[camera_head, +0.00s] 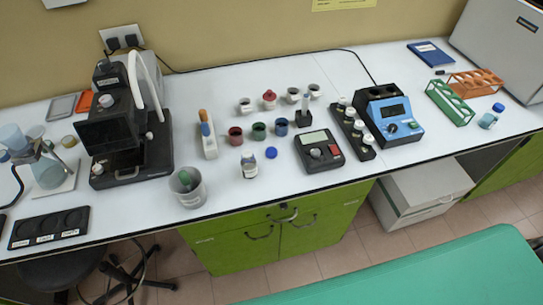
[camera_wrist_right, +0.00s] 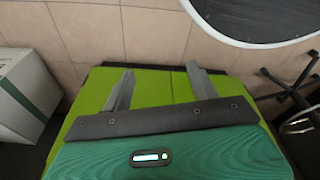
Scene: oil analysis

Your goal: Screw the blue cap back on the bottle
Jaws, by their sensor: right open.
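A small blue cap (camera_head: 271,152) lies on the white bench near its front edge, in the middle of the head view. A small bottle with a pale label (camera_head: 249,167) stands upright just left of the cap, apart from it. No blue cap shows on the bottle, but its top is too small to make out well. My right gripper (camera_wrist_right: 160,85) shows in the right wrist view, open and empty, with its two fingers apart before the green cabinet doors. Neither gripper shows in the head view, so both are away from the cap and bottle.
A device with a display (camera_head: 318,151) stands right of the cap. A grey beaker (camera_head: 188,188) stands left of the bottle. Red, green and blue cups (camera_head: 259,131) stand behind. Green cabinet doors (camera_head: 280,240) lie below the bench edge. A stool (camera_head: 75,268) stands at lower left.

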